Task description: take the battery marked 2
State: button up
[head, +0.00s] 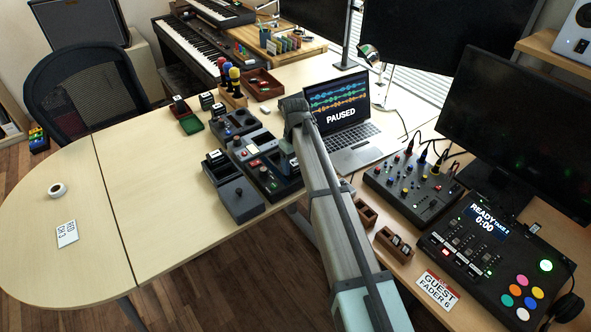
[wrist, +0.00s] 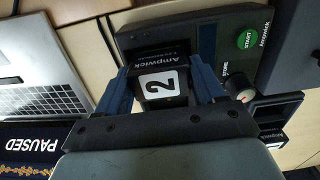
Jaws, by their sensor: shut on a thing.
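The battery marked 2 (wrist: 160,84) is a black block with a white label, "Ampwick" printed beside the number. In the wrist view it sits between the two blue fingers of my gripper (wrist: 162,78), which is shut on it. Behind it is a dark device (wrist: 215,38) with a green START button (wrist: 247,38). I cannot tell whether the battery is still in a bay or clear of the device.
The laptop (head: 357,152) reading PAUSED stands just right of my wrist. The mixer (head: 412,185) is on the right. The pale table (head: 120,180) is mostly clear at left.

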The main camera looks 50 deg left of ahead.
jog(key=c, duration=0.3)
jog(key=shift+r, duration=0.1)
